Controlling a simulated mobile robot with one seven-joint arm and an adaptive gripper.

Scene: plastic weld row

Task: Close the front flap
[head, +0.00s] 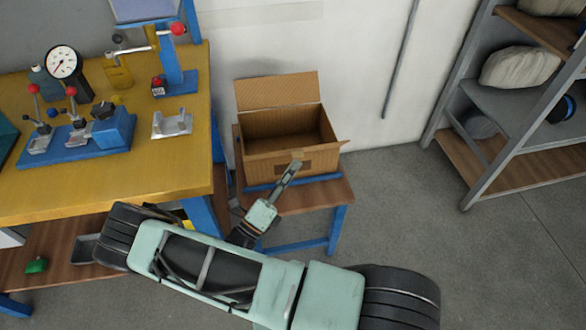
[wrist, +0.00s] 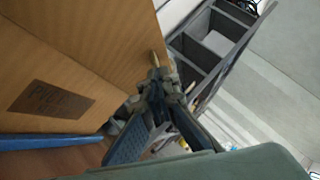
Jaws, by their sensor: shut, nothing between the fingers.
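An open cardboard box (head: 262,163) stands on a small wooden-topped stand. Its back flap (head: 278,91) is raised, and a side flap sticks out at the right. In the wrist view, the box's front wall (wrist: 45,125) carries a dark printed label (wrist: 50,97). Above a crease, a plain cardboard panel (wrist: 95,30) looks like the front flap; its exact angle is hard to tell. My gripper (head: 296,163) is shut and empty at the front of the box, close to the top front edge. Its fingertips (wrist: 155,62) overlap the panel; contact cannot be told.
The stand (head: 322,194) has a blue frame. A yellow workbench (head: 120,178) with clamps and a dial gauge is at the left. A grey shelf rack (head: 478,160) stands at the right. The floor between stand and rack is clear.

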